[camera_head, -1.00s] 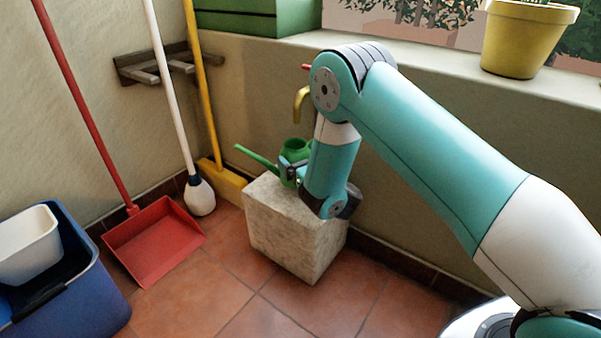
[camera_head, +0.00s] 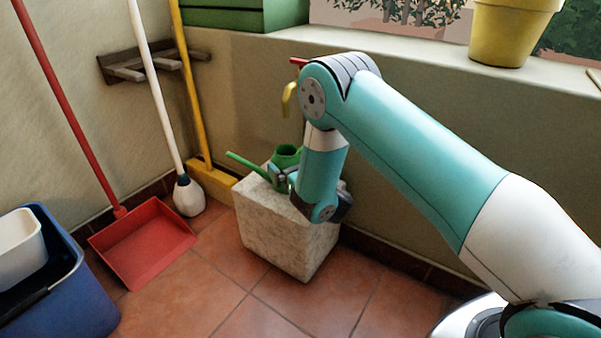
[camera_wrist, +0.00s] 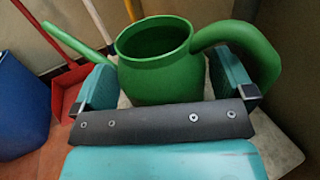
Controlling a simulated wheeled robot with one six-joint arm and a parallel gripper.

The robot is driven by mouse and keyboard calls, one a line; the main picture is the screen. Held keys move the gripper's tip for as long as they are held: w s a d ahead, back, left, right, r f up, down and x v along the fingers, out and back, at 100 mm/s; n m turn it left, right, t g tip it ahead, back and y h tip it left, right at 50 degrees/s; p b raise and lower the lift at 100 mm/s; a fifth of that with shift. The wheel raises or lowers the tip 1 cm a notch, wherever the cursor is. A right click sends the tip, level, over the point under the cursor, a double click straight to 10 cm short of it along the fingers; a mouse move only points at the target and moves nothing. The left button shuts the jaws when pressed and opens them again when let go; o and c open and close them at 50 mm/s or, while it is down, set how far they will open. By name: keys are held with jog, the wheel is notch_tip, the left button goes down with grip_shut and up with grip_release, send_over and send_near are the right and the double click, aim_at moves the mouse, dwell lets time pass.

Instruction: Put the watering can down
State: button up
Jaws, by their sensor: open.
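The green watering can (camera_head: 286,157) stands upright on top of the pale stone block (camera_head: 285,232) by the wall. In the wrist view the can (camera_wrist: 160,75) shows its round open top, its spout pointing left and its handle curving to the right. My gripper (camera_head: 283,178) is low beside the can at the block's top. In the wrist view my gripper (camera_wrist: 165,88) is open, with one finger on each side of the can's body. My arm hides part of the can and its handle in the head view. Whether the fingers touch the body cannot be told.
A brass tap (camera_head: 290,98) juts from the wall above the block. A red dustpan (camera_head: 143,242), a white mop (camera_head: 188,195) and a yellow broom (camera_head: 214,184) stand to the left. A blue bucket (camera_head: 75,290) is at lower left. Tiled floor in front is clear.

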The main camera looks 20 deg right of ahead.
jog(key=b, duration=0.1)
jog(key=s+b, duration=0.1)
jog(key=shift+d+f+b, duration=0.15)
jog(key=shift+f+b, duration=0.2)
jog(key=b+v, duration=0.1)
jog(key=v, duration=0.2)
jog(key=b+v, duration=0.1)
jog(key=v, duration=0.3)
jog(key=b+v, duration=0.1)
jog(key=v, duration=0.2)
jog(key=shift+s+r+b, duration=0.3)
jog(key=shift+r, duration=0.1)
jog(key=m, duration=0.1)
jog(key=m+h, duration=0.1)
jog(key=shift+w+d+r+m, duration=0.1)
jog(key=shift+r+m, duration=0.2)
jog(key=shift+r, duration=0.05)
jog(key=s+a+r+m+g, duration=0.2)
jog(key=s+r+m+g, duration=0.2)
jog(key=s+m, duration=0.5)
jog(key=s+a+r+m+g, duration=0.3)
jog(key=s+r+m+g, duration=0.1)
jog(key=s+m+g, duration=0.3)
jog(key=s+a+r+m+g, duration=0.3)
jog(key=s+m+g, duration=0.3)
jog(key=s+m, duration=0.5)
jog(key=shift+s+r+m+y, duration=0.4)
jog(key=shift+r+m, duration=0.4)
jog(key=shift+m, duration=0.3)
